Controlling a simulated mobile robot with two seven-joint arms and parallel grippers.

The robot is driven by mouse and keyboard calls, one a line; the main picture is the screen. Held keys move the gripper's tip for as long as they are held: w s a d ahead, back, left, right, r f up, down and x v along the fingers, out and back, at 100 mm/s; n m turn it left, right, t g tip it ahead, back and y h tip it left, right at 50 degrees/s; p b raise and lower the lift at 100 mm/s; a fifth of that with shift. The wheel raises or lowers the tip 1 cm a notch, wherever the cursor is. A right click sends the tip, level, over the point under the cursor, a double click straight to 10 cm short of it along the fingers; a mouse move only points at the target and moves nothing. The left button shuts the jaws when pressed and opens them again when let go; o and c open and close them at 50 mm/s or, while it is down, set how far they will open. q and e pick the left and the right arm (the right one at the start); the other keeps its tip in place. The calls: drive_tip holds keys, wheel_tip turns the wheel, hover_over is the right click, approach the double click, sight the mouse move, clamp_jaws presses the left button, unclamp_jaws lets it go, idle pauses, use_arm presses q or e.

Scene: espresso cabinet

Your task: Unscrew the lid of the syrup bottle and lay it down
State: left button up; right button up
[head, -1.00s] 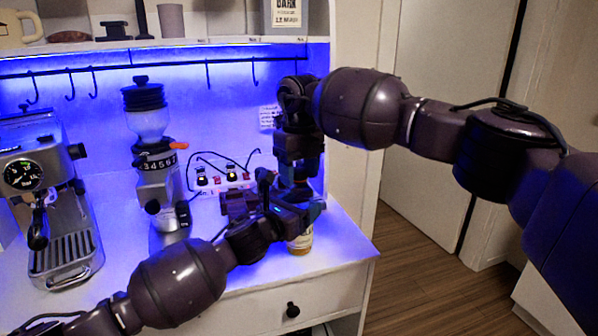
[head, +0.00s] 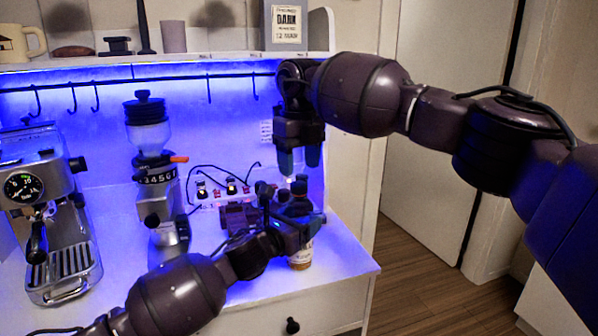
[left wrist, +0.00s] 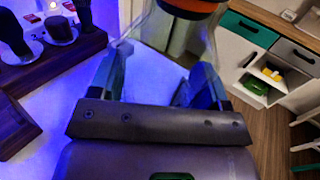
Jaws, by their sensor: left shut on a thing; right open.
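The syrup bottle (head: 301,258) stands at the counter's front right corner, its lower part and pale label showing below my left gripper. My left gripper (head: 290,228) is shut on the bottle. In the left wrist view the clear bottle (left wrist: 205,45) rises between the fingers, with an orange-brown band (left wrist: 190,5) at the top edge. My right gripper (head: 300,165) points down above the bottle, open, its fingers apart and empty. A dark rounded top (head: 299,187) shows just below its fingertips; I cannot tell whether it is the lid or a tool behind.
The grinder (head: 155,190) and espresso machine (head: 50,220) stand to the left. The front counter strip (head: 340,255) right of the bottle is bare. A shelf (head: 170,58) runs above.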

sight(299, 184)
wheel_tip(299, 184, up, 2)
drive_tip(key=shift+r, duration=0.1)
drive_tip(key=shift+f, duration=3.9)
drive_tip(key=shift+c, duration=0.4)
drive_tip(key=shift+n, duration=0.3)
drive_tip(key=c, duration=0.8)
drive_tip(key=shift+c, duration=0.2)
drive_tip(key=shift+r, duration=0.5)
drive_tip(key=shift+r, duration=0.6)
drive_tip(key=shift+r, duration=0.15)
